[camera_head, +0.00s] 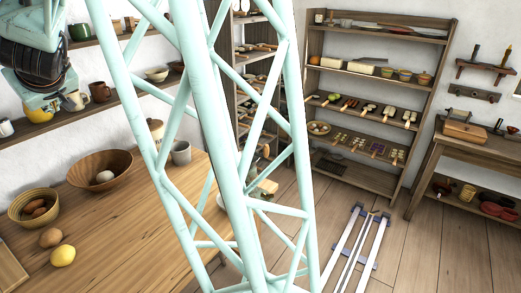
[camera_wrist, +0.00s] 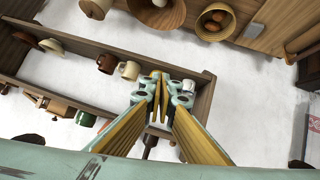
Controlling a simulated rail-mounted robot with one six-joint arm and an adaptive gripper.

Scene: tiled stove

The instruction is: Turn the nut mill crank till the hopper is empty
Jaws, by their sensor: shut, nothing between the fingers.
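I cannot make out a nut mill, crank or hopper for certain in either view. A wooden box with a frame-like piece on top (camera_head: 464,130) stands on the side bench at the right of the head view; I cannot tell whether it is the mill. My gripper (camera_wrist: 160,95) shows in the middle of the wrist view, its yellow-faced fingers meeting. It is shut and empty, in front of a wall shelf with mugs (camera_wrist: 129,69). In the head view, my arm's dark and teal parts are at the upper left, and the fingertips are not clear.
A wooden table (camera_head: 135,220) carries a bowl (camera_head: 100,170), a basket of eggs (camera_head: 33,207), a lemon (camera_head: 62,256) and a grey mug (camera_head: 181,152). A tall rack (camera_head: 430,100) stands at the back. My lattice column hides the middle. Floor shows right of it.

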